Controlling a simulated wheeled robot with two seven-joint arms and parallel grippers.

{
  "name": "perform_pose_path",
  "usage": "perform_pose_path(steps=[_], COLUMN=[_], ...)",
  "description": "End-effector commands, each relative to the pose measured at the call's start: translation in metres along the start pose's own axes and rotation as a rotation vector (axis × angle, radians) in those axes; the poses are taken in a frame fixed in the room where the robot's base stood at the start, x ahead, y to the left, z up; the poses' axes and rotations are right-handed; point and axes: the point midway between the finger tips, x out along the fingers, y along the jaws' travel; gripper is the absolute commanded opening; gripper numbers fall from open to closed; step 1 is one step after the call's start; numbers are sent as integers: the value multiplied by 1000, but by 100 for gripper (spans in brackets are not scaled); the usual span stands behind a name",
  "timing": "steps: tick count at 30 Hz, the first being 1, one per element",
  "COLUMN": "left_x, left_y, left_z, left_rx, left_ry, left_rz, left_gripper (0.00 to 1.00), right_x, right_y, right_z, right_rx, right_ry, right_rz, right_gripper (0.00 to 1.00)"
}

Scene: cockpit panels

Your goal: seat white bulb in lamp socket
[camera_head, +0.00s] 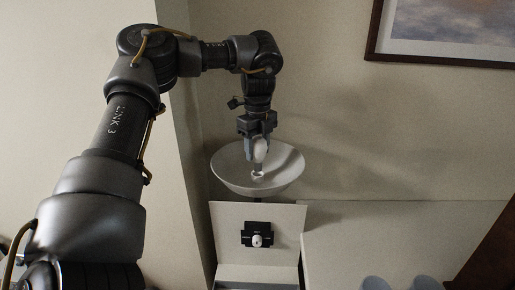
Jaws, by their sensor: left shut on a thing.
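My left gripper (254,153) points down from the arm that comes in from the left. It is shut on the white bulb (260,150), which shows between and beside its fingers. The bulb is over the inside of a wide white bowl-shaped lamp (226,175). A small pale socket (257,175) shows in the bowl just below the bulb and fingertips. I cannot tell whether the bulb touches the socket. My right gripper is not in view.
Below the lamp is a pale panel (225,222) with a black plate (249,228) bearing a white knob (257,240). A pale counter (390,240) extends right, mostly bare. A framed picture (445,30) hangs at top right. Two blue-grey round things (376,283) sit at the bottom edge.

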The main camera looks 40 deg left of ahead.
Motion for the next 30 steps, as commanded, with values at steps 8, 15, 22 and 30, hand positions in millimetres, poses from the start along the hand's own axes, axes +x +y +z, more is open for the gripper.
perform_pose_path(steps=[8,15,22,30], left_x=[-1,0,0,0], left_y=[0,0,0,0], left_z=[0,0,0,0], left_rx=[0,0,0,0], left_ry=[0,0,0,0], left_rz=[1,0,0,0], left_gripper=[24,24,24,24], right_x=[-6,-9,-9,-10], right_y=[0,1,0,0], right_z=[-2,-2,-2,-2], right_rx=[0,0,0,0], right_ry=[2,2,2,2], right_rz=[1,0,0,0], right_gripper=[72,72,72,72])
